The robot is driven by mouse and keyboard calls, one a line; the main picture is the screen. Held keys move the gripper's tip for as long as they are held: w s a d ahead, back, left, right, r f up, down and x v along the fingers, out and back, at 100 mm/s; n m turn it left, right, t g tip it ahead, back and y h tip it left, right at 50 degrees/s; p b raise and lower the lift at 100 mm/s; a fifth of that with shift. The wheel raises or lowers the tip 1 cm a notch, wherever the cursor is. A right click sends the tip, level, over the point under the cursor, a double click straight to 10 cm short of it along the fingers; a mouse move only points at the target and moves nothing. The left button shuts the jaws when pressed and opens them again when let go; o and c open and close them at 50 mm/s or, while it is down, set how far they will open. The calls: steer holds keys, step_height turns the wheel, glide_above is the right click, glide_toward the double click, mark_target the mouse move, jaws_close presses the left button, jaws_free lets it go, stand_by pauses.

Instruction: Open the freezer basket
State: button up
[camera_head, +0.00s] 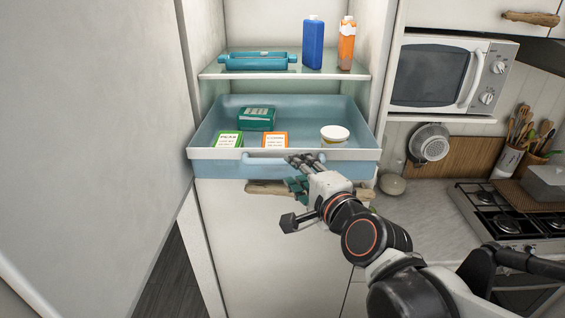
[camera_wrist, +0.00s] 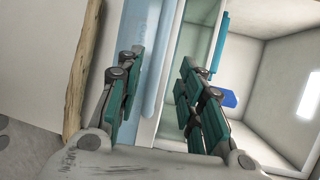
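The freezer basket (camera_head: 215,168) is a pale blue, see-through bin with a white rim. Its front stands out past the cabinet opening in the head view. A light blue handle bar (camera_head: 262,160) runs along its front. My gripper (camera_head: 292,172) is at the right part of this handle. In the wrist view my gripper (camera_wrist: 161,58) is open, with green-padded fingers apart on either side of the basket's front edge (camera_wrist: 172,80). Whether a finger touches the basket or handle I cannot tell. The fingers and wrist hide the handle's right end.
The basket holds a dark green box (camera_head: 257,119), small cartons (camera_head: 229,139) and a white tub (camera_head: 335,134). A glass shelf (camera_head: 220,71) with bottles is above. A driftwood handle (camera_head: 268,188) is just below. A stove (camera_head: 510,212) and counter are at right.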

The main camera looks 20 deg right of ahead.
steer(key=shift+s+d+r, duration=0.1)
steer(key=shift+s+r, duration=0.1)
steer(key=shift+s, duration=1)
steer(key=shift+s+d+r, duration=0.1)
steer(key=shift+s+r, duration=0.1)
steer(key=shift+s, duration=1)
steer(key=shift+f, duration=0.1)
steer(key=s+f+n+g+b, duration=0.2)
steer(key=f+n+b, duration=0.4)
steer(key=f+b, duration=0.4)
steer(key=s+f+n+g+h+b, duration=0.1)
steer(key=f+n+g+b, duration=0.3)
steer(key=f+b, duration=0.6)
steer(key=s+f+n+g+b, duration=0.3)
steer(key=f+n+b, duration=0.4)
steer(key=f, duration=1.2)
steer(key=s+b, duration=0.1)
steer(key=b, duration=0.2)
steer(key=shift+d+f+n, duration=0.15)
steer(key=shift+f+n, duration=0.1)
steer(key=shift+n, duration=0.15)
